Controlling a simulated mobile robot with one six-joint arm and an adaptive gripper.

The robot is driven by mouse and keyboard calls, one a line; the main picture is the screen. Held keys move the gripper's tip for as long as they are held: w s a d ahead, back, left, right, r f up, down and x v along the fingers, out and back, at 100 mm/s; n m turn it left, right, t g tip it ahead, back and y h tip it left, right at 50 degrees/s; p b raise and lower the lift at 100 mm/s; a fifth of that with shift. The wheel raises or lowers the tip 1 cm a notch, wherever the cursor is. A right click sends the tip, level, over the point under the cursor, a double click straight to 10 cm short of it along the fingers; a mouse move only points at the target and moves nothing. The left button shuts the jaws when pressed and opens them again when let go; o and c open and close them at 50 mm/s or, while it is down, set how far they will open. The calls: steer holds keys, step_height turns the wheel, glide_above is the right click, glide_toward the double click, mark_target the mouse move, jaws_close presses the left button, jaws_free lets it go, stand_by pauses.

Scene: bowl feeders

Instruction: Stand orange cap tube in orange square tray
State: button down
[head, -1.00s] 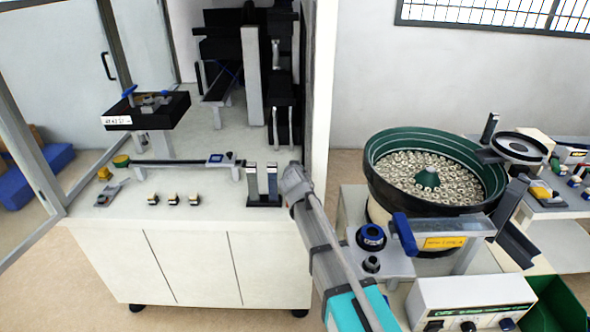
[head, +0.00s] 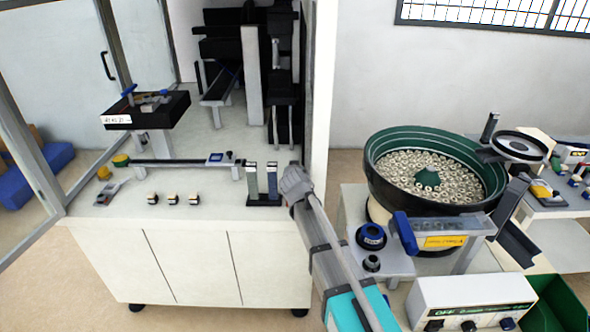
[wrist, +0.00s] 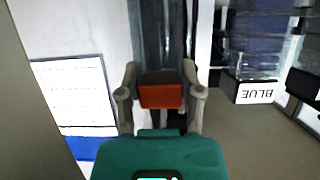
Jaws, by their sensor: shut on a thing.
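My gripper (wrist: 160,84) shows in the wrist view with a finger on each side of an orange-red cap (wrist: 161,96), shut on it. This looks like the cap of the orange cap tube. The tube's body cannot be told clearly from the grey, glassy shapes behind the cap. In the head view my gripper (head: 293,182) is at the right front corner of the white cabinet, and the tube cannot be made out there. I cannot make out an orange square tray in either view.
A holder labelled BLUE (wrist: 254,92) stands right of my gripper in the wrist view. In the head view, two upright posts (head: 262,182) stand just left of my gripper on the cabinet top (head: 215,210). A green bowl feeder (head: 380,190) stands at right.

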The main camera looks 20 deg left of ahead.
steer(key=shift+c, duration=0.8)
jaws_free()
steer(key=shift+r, duration=0.15)
